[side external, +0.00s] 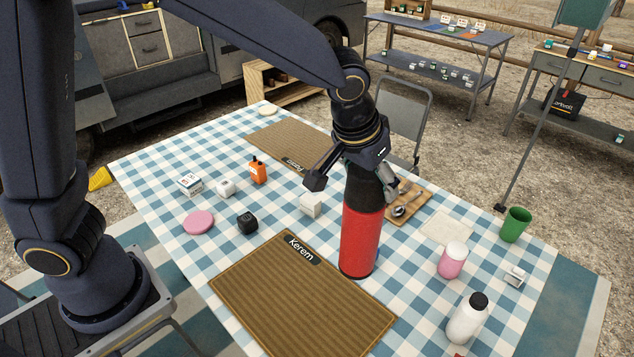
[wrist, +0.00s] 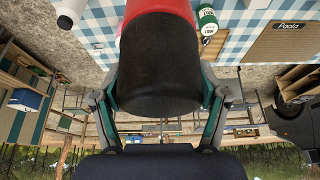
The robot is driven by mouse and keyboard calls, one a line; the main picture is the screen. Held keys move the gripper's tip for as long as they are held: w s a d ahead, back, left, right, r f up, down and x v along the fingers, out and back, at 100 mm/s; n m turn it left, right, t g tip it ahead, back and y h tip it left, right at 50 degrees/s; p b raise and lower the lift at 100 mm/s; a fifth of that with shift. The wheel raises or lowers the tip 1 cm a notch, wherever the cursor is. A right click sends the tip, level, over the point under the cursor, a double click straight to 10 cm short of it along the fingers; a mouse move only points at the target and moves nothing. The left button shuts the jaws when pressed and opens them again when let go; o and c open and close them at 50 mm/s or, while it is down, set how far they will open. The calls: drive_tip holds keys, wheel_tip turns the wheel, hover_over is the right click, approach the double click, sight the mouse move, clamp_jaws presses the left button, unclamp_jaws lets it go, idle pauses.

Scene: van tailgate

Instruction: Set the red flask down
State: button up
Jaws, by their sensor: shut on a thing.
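The red flask (side external: 362,238) has a red body and a black upper part. It stands upright in the side external view, at the right edge of the near brown mat labelled Kerem (side external: 295,300). My gripper (side external: 368,184) is shut on its black upper part from above. In the wrist view, the flask's black part (wrist: 160,62) fills the middle between the two fingers, with the red body at the top edge. I cannot tell whether its base touches the checked tablecloth or hangs just above it.
A pink jar (side external: 452,261), a white bottle with black cap (side external: 467,320) and a green cup (side external: 515,225) stand to the right. A wooden board with spoons (side external: 409,205) lies behind. A white cube (side external: 310,205) and a black cube (side external: 247,223) are left. The near mat is bare.

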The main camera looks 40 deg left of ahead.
drive_tip(key=a+n+g+y, duration=0.2)
drive_tip(key=a+n, duration=0.7)
drive_tip(key=a, duration=2.7)
drive_tip(key=w+a+f+y, duration=0.1)
drive_tip(key=w+a+f, duration=0.3)
drive_tip(key=w+f, duration=0.8)
drive_tip(key=shift+w+f+t, duration=0.35)
drive_tip(key=shift+w+t, duration=0.05)
drive_tip(key=shift+w, duration=0.35)
drive_tip(key=shift+f, duration=0.15)
drive_tip(key=o, duration=1.8)
